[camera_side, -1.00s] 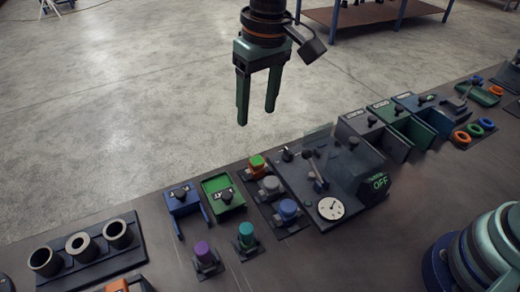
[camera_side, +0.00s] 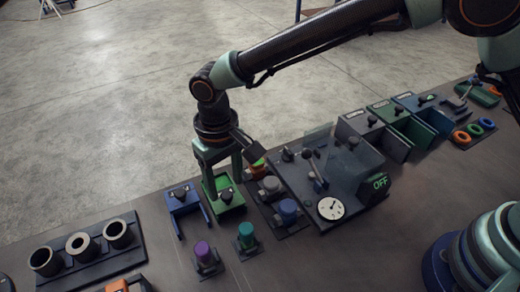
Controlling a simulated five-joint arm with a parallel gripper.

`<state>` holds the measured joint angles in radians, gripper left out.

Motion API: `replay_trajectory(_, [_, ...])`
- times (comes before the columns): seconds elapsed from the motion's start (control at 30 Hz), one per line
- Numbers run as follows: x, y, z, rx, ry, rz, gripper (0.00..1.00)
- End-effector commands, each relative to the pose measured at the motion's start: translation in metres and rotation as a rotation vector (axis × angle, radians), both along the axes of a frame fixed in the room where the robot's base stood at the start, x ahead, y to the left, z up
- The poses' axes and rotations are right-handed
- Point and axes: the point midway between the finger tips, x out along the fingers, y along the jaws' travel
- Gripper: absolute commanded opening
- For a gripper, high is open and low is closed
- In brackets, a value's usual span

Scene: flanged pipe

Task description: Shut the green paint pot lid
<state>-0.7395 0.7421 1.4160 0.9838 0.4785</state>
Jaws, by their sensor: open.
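The green paint pot (camera_side: 233,206) sits on the bench left of centre. It is a shallow green tray shape with bright green showing at its far part. A dark knob on a labelled piece (camera_side: 226,196), which looks like its lid, sits toward the near side, leaving the far part uncovered. My gripper (camera_side: 224,184) points down over the far side of the pot, open, with nothing seen between its fingers. The fingers hide part of the pot's far edge, and I cannot tell whether they touch it.
A blue holder (camera_side: 183,200) with a similar knob stands close at left. An orange-and-green block (camera_side: 258,165), a grey knob (camera_side: 271,184) and a blue knob (camera_side: 288,208) stand close at right. Purple (camera_side: 203,252) and teal (camera_side: 246,234) pegs stand in front. A dial panel (camera_side: 331,208) lies further right.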

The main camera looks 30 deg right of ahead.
Motion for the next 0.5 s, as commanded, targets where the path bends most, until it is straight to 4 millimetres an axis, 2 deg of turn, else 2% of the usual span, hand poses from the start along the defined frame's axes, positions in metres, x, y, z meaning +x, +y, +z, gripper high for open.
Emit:
replay_trajectory(0.03, [-0.001,-0.001,-0.008,-0.002,0.003,0.0,0.61])
replay_trajectory(0.2, [0.0,0.0,-0.023,-0.001,0.001,0.0,0.61])
replay_trajectory(0.5, [0.0,0.0,-0.028,0.0,0.0,0.0,0.61])
